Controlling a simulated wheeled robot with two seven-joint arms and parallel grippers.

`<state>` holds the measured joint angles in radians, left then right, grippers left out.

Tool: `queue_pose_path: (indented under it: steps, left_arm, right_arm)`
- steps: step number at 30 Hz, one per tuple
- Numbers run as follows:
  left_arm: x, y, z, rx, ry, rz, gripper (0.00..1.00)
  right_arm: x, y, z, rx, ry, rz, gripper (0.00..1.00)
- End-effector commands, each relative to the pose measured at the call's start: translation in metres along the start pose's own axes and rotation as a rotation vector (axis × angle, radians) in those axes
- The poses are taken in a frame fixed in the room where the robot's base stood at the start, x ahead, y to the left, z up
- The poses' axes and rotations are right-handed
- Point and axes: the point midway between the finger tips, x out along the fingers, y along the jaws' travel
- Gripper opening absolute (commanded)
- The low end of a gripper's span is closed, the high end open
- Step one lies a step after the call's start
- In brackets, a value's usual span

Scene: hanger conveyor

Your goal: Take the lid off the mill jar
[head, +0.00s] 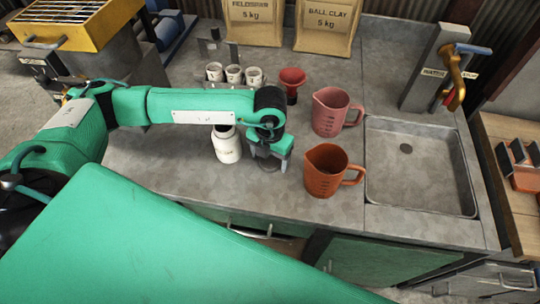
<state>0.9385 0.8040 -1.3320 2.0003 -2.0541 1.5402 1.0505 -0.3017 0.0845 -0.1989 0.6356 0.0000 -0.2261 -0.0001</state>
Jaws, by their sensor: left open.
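A white jar (228,150) with a dark top (224,131) stands upright on the grey counter, and it looks like the mill jar. Its upper edge is partly covered by my left forearm, so I cannot see clearly how the lid sits. My left gripper (269,162) points down just to the right of the jar, apart from it. It is open, and I see nothing between its fingers. My right gripper is not in view.
An orange jug (325,171) stands close right of my left gripper, a pink jug (331,111) behind it. A red funnel-like cup (291,83) and small white cups (233,75) stand behind my arm. A sink (421,165) is at right. Counter left of the jar is clear.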

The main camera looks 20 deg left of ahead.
Motion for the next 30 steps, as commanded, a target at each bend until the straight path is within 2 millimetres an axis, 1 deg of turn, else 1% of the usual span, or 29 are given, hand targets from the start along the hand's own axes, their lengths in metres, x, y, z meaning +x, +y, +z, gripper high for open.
queue_pose_path:
  steps: [1, 5, 9, 12, 15, 18, 21, 30]
  left_arm:
    - [-0.010, 0.000, 0.001, 0.000, -0.002, 0.000, 0.73]
    - [-0.037, 0.000, 0.001, 0.000, -0.004, 0.000, 0.73]
    - [-0.070, 0.000, 0.001, 0.001, -0.004, -0.001, 0.73]
    - [-0.090, 0.000, 0.001, 0.000, -0.003, -0.001, 0.73]
    - [-0.105, 0.000, 0.001, 0.000, -0.003, 0.000, 0.73]
    - [-0.116, 0.000, 0.001, 0.000, -0.003, -0.001, 0.73]
    - [-0.121, 0.000, 0.000, 0.000, -0.002, 0.000, 0.73]
    - [-0.122, 0.000, 0.000, 0.000, -0.001, 0.000, 0.73]
  right_arm:
    - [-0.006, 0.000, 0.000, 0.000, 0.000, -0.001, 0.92]
    - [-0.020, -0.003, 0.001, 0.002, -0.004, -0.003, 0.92]
    - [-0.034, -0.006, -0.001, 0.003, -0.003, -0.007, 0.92]
    - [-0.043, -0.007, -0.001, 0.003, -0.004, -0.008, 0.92]
    - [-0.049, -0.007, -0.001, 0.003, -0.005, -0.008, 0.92]
    - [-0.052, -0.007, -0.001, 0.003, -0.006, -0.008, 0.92]
    - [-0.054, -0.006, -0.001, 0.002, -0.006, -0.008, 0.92]
    - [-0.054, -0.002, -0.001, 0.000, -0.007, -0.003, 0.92]
